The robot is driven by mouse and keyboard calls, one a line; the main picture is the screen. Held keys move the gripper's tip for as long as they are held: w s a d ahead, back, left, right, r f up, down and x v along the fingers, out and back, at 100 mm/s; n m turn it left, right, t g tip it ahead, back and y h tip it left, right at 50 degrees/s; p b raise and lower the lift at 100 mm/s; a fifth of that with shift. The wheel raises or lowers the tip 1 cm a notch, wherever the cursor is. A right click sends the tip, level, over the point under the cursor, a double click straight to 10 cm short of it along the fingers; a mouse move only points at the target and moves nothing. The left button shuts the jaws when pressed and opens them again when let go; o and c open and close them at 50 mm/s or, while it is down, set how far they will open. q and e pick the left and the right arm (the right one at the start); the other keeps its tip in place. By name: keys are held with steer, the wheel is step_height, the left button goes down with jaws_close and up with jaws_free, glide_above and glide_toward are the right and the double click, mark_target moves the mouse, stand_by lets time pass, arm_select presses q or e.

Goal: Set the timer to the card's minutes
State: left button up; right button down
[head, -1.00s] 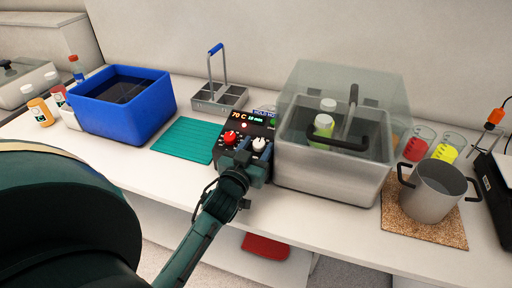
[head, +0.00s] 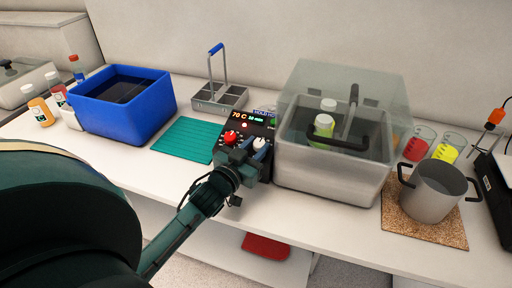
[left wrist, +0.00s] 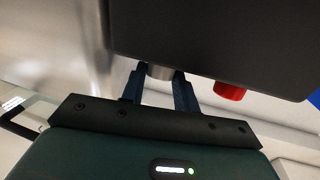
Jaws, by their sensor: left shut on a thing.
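The dark control box (head: 262,131) stands at the front of the bench, left of the steel bath. Its display shows an orange "70 C" and a green minutes figure too small to read surely. A red knob (head: 230,138) is on its left, also in the left wrist view (left wrist: 230,91). A pale knob (head: 260,143) is on its right. My left gripper (head: 246,152) is shut on this pale knob; the wrist view shows the knob (left wrist: 160,72) between the fingertips. A small label with "HOLD" lettering (head: 265,113) sits at the box's top, partly legible. My right gripper is not seen.
A teal mat (head: 186,140), blue tub (head: 125,115) and grey caddy (head: 218,103) are to the left. A steel pot (head: 434,190) stands on a cork mat at right.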

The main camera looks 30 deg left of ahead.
arm_select(q)
steer(key=shift+a+m+g+h, duration=0.2)
steer(key=shift+m+g+h, duration=0.1)
steer(key=shift+m+h, duration=1.05)
steer(key=shift+a+m+g+h, duration=0.15)
steer(key=shift+m+g+h, duration=0.15)
steer(key=shift+m+h, duration=1)
steer(key=shift+h, duration=0.45)
steer(key=o, duration=1)
steer(key=shift+c, duration=0.2)
steer(key=v, duration=1.3)
steer(key=shift+r+b, duration=0.2)
steer(key=shift+b, duration=0.2)
steer(key=shift+s, duration=0.1)
